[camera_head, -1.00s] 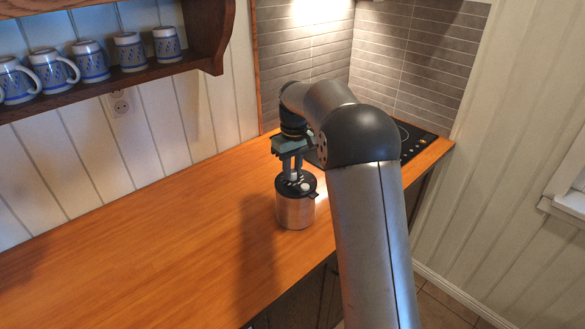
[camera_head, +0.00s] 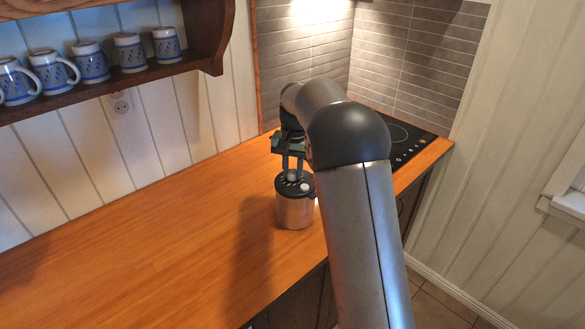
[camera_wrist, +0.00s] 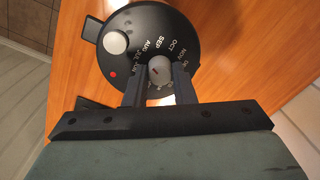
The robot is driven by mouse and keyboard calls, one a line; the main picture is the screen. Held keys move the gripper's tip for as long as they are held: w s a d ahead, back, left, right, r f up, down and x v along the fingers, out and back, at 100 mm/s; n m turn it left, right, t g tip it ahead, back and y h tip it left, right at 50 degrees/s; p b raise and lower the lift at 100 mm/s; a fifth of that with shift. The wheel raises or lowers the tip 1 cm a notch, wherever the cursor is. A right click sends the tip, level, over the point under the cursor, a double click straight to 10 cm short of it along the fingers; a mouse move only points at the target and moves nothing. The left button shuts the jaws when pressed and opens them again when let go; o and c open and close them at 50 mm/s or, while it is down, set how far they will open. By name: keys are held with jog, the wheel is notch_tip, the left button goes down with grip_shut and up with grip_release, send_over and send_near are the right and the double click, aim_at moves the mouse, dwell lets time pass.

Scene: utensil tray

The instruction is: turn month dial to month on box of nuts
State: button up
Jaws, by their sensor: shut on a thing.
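A steel canister (camera_head: 296,212) with a black lid (camera_head: 283,190) stands upright on the counter. In the wrist view the lid (camera_wrist: 185,28) carries white month names, with AUG, SEP, OCT and NOV readable and others partly covered. A grey knob (camera_wrist: 160,68) with a short dark red mark sits among them. My gripper (camera_wrist: 160,80) is shut on this knob, one finger on each side. In the head view my gripper (camera_head: 292,172) points down onto the lid. No separate box of nuts can be made out.
A silver round button (camera_wrist: 115,42) and a red dot (camera_wrist: 113,74) are on the lid beside the knob. The wooden counter (camera_head: 150,240) is clear to the left. A black cooktop (camera_head: 405,140) lies behind my arm. Several blue-patterned mugs (camera_head: 90,62) stand on the wall shelf.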

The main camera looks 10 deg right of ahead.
aim_at(293, 174)
jog(key=m, duration=0.6)
jog(key=shift+m+p, duration=0.3)
jog(key=m, duration=0.3)
jog(key=shift+m+p, duration=0.5)
jog(key=shift+m, duration=1.3)
jog(key=o, duration=1)
jog(key=shift+r, duration=0.1)
notch_tip(293, 174, up, 17)
jog(key=b, duration=0.1)
jog(key=shift+s+r, duration=0.15)
jog(key=shift+s, duration=0.3)
